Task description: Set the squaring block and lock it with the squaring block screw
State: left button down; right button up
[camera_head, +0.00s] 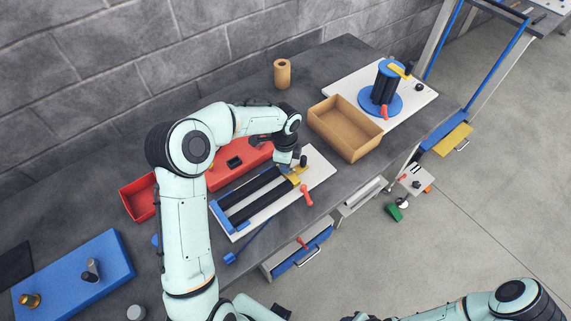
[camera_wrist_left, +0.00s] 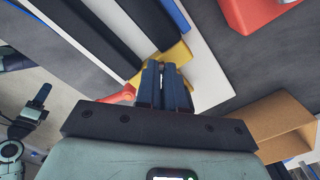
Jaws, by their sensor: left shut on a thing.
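The fixture is a white board (camera_head: 322,169) on the bench with two dark rails (camera_head: 254,194) and a blue end piece (camera_head: 231,220). The yellow squaring block (camera_head: 296,174) sits at the rails' right end; it also shows in the left wrist view (camera_wrist_left: 176,54). My left gripper (camera_head: 287,167) is over it; in the left wrist view its dark fingers (camera_wrist_left: 165,84) are shut on the block, which partly hides behind them. A black knob (camera_head: 303,160), possibly the squaring block screw, stands beside it. A red handle (camera_head: 306,194) is at the front. My right gripper is not clearly visible.
A blue-headed tool (camera_head: 231,257) lies in front.

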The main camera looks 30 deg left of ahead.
pick_arm(q)
jog(key=n, duration=0.2)
jog(key=n+b, duration=0.1)
jog(key=n, duration=0.1)
jog(key=shift+s+d+n, duration=0.15)
jog(key=shift+s+n, duration=0.05)
jog(key=shift+n, duration=0.1)
jog(key=n, duration=0.3)
jog(key=shift+s+d+n+b, duration=0.15)
jog(key=shift+n+b, duration=0.2)
jog(key=shift+n, duration=0.05)
jog(key=n, duration=0.3)
jog(key=shift+d, duration=0.15)
jog(key=shift+d+n+b, duration=0.2)
jog(key=shift+n+b, duration=0.25)
jog(key=shift+n, duration=1.75)
pick_arm(e)
jog(key=shift+s+f, duration=0.6)
jog(key=shift+f, duration=0.3)
jog(key=shift+s+f, duration=0.6)
jog(key=shift+f, duration=0.25)
pick_arm(q)
jog(key=c, duration=1.2)
grip_release()
jog(key=shift+s, duration=0.1)
jog(key=shift+c, duration=0.2)
jog(key=shift+r, duration=0.1)
